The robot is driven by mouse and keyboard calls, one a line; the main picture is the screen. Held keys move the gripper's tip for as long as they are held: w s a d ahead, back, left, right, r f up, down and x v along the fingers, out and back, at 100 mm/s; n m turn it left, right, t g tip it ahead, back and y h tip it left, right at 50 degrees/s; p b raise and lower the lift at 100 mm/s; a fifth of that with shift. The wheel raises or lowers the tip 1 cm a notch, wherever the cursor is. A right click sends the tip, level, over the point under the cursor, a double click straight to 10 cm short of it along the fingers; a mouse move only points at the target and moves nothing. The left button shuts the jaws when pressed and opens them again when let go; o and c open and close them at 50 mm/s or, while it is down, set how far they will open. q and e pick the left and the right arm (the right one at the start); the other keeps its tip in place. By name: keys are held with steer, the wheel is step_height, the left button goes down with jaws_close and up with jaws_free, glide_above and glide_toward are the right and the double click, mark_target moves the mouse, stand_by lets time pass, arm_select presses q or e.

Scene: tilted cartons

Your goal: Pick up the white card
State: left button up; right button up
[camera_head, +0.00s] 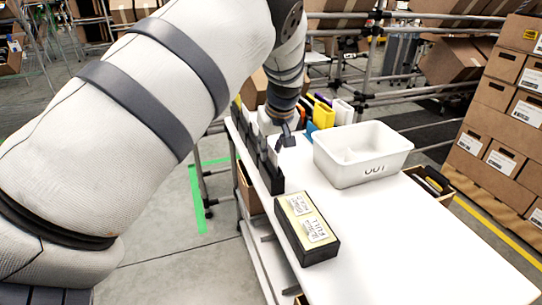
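My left arm comes in from the left and reaches down to the far part of the white table. My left gripper (285,137) is small and dark in this view, beside the left side of a row of upright coloured pieces, and its fingers are too unclear to tell open from shut. At the right end of that row stands a flat white piece (343,112), which may be the white card. A yellow piece (322,113) stands just left of it. My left arm and gripper hide part of the row. My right gripper is not in view.
A white bin marked OUT (363,177) stands right of the gripper. A black box with a yellowish top and white labels (306,228) lies nearer on the table (420,245). The table's front right is clear. Stacked cartons (500,125) stand at the right.

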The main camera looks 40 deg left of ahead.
arm_select(q)
steer(key=shift+f, duration=0.25)
stand_by(0.3)
jaws_close()
